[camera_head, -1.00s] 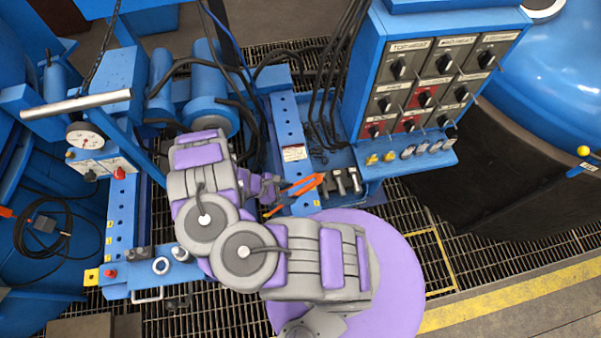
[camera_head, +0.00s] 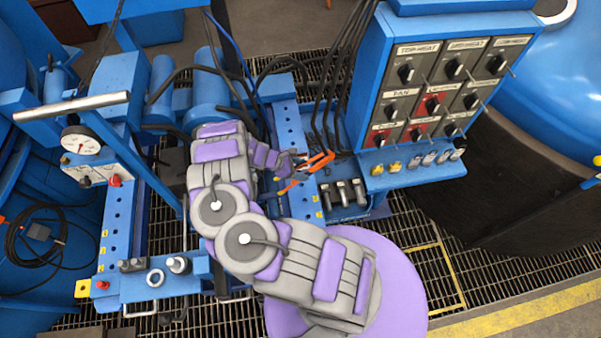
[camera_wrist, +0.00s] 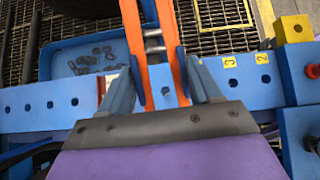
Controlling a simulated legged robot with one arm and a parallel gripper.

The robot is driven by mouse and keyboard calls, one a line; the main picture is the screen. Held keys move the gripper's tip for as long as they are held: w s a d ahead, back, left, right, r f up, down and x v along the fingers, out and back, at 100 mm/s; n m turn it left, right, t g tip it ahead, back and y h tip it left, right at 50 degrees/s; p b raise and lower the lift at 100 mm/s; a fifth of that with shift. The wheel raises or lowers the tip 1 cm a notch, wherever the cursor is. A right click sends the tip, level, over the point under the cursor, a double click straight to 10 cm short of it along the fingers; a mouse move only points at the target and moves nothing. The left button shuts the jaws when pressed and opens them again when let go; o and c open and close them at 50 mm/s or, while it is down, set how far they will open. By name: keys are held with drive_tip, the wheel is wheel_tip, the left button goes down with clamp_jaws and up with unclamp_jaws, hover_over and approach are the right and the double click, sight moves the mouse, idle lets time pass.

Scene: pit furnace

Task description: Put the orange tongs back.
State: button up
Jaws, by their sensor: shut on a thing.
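The orange tongs (camera_head: 318,163) are in my gripper (camera_head: 293,166), above the blue perforated rail in the head view. Their jaws or handles are partly hidden by the gripper. In the wrist view, two orange arms of the tongs (camera_wrist: 134,38) run up and away between the grey-blue fingers of my gripper (camera_wrist: 160,75). The gripper is shut on the tongs. The tongs' far ends are out of the wrist view. I cannot tell whether they touch the rail.
The blue perforated rail (camera_wrist: 30,108) bears yellow number labels. A blue tray with small rings (camera_wrist: 62,64) lies beyond it. Several dark tools (camera_head: 342,192) stand right of the tongs, below the control panel (camera_head: 430,90). Black cables (camera_head: 335,75) hang close behind.

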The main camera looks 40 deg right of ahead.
drive_tip(key=f+b, duration=0.1)
drive_tip(key=f, duration=0.1)
drive_tip(key=f+b, duration=0.1)
drive_tip(key=shift+a+f, duration=0.2)
drive_tip(key=shift+f, duration=0.2)
drive_tip(key=o, duration=0.4)
drive_tip(key=shift+d, duration=0.2)
drive_tip(key=shift+o, duration=0.9)
drive_tip(key=shift+a, duration=0.1)
drive_tip(key=shift+o, duration=0.3)
drive_tip(key=shift+a, duration=0.4)
drive_tip(key=p+v, duration=0.2)
drive_tip(key=v, duration=1)
drive_tip(key=shift+d+r+p, duration=0.2)
drive_tip(key=shift+r+p, duration=0.1)
drive_tip(key=shift+r, duration=0.3)
